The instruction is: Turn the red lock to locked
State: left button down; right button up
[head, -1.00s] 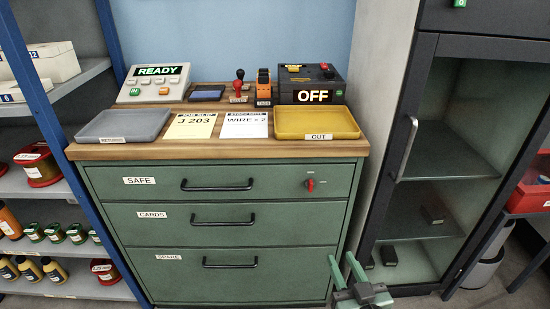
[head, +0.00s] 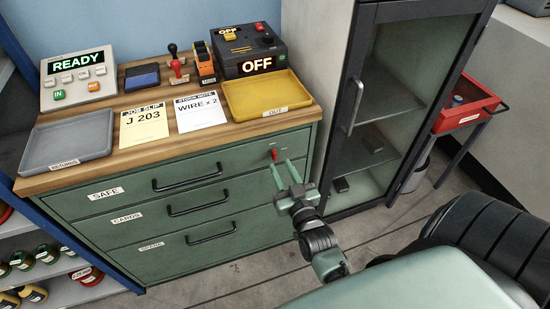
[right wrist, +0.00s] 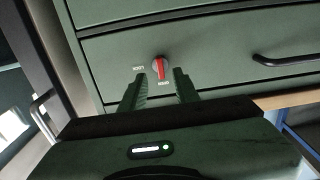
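The red lock (head: 274,154) is on the right part of the green top drawer front labelled SAFE (head: 104,193). My right gripper (head: 284,167) is open and empty in front of the drawer. Its fingers (right wrist: 160,86) lie either side of the lock's line, with tips seemingly just short of it. My left gripper is out of view.
Drawer handles (head: 188,178) stick out left of the lock. The glass-door cabinet (head: 345,100) stands close on the right. A yellow OUT tray (head: 297,92) sits on the bench top above the lock. The floor before the drawers is clear.

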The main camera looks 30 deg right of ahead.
aim_at(275, 157)
jog(key=shift+x, duration=1.8)
jog(key=shift+c, duration=0.3)
jog(key=shift+a, duration=0.1)
grip_shut()
